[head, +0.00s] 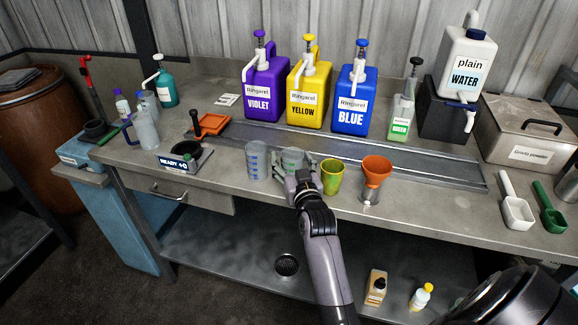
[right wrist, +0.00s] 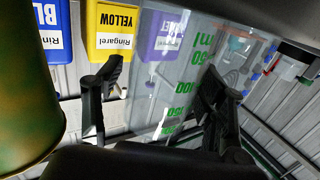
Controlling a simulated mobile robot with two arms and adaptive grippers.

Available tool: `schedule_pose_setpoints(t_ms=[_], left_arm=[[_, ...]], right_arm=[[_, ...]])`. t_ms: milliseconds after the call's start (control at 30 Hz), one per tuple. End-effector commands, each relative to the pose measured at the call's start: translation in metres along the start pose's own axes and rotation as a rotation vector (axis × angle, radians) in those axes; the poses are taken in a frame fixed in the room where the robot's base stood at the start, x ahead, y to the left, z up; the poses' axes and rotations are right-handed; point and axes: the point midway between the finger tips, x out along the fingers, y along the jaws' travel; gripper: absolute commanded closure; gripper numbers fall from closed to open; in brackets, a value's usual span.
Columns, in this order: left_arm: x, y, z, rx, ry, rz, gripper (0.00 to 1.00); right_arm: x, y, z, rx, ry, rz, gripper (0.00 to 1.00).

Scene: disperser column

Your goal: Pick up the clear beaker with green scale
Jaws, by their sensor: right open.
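The clear beaker with green scale (head: 291,157) stands on the bench, partly hidden by my right gripper (head: 303,178). In the right wrist view the beaker (right wrist: 180,75) shows large and upside down, with green marks and numbers. My right gripper (right wrist: 158,92) is open, with its fingers toward either side of the beaker. Whether a finger touches it I cannot tell. A clear beaker with blue scale (head: 257,160) stands just left of it. My left gripper is not in view.
A yellow-green cup (head: 332,176) stands close right of my right gripper, then an orange funnel (head: 376,170) on a metal holder. A scale reading READY (head: 187,160) is at left. Violet (head: 266,88), yellow (head: 309,95) and blue (head: 355,100) dispensers stand behind.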

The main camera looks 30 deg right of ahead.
Motion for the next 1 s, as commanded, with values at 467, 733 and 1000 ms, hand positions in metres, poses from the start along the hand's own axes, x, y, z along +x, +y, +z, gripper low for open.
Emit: schedule_pose_setpoints(t_ms=[467,733,1000], left_arm=[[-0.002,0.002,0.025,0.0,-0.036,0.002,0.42],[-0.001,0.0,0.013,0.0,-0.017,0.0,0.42],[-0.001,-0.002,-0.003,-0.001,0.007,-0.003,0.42]], right_arm=[[0.0,0.0,-0.001,0.0,0.001,0.0,0.6],[0.0,0.0,-0.001,-0.001,0.001,0.0,0.78],[0.0,0.0,-0.001,-0.001,0.002,0.0,0.85]])
